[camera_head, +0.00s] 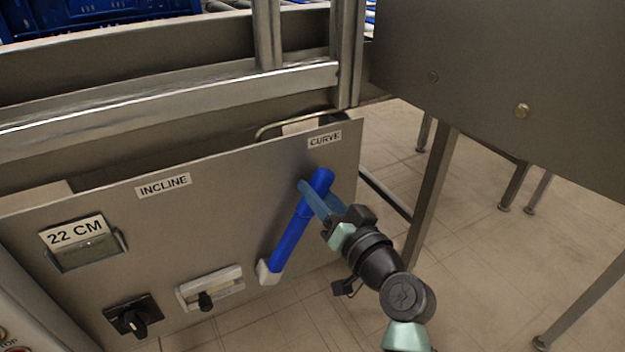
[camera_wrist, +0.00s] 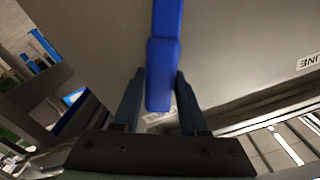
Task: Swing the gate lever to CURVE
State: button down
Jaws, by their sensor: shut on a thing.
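The gate lever (camera_head: 291,240) is a blue bar on the grey panel, with a pale pivot block at its lower end. It tilts to the upper right, and its top end lies just below the CURVE label (camera_head: 324,139). The INCLINE label (camera_head: 163,186) is farther left on the panel. My gripper (camera_head: 315,196) is at the lever's upper end, shut on it from the right. In the wrist view the blue lever (camera_wrist: 163,75) stands between my two fingers, which partly cover the CURVE label behind it.
The grey panel also carries a 22 CM display (camera_head: 80,240), a black rotary knob (camera_head: 134,317) and a white slider plate (camera_head: 212,289). A metal rail (camera_head: 180,100) runs above. A large grey housing (camera_head: 500,80) on legs stands at right. The tiled floor between is clear.

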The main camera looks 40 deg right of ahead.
jog(key=shift+d+f, duration=0.1)
jog(key=shift+d, duration=0.05)
jog(key=shift+c, duration=2.2)
grip_release()
jog(key=shift+s, duration=0.2)
jog(key=p+v, duration=0.2)
jog(key=v, duration=1)
jog(key=shift+s+p, duration=0.3)
jog(key=shift+s, duration=0.05)
jog(key=shift+w, duration=0.1)
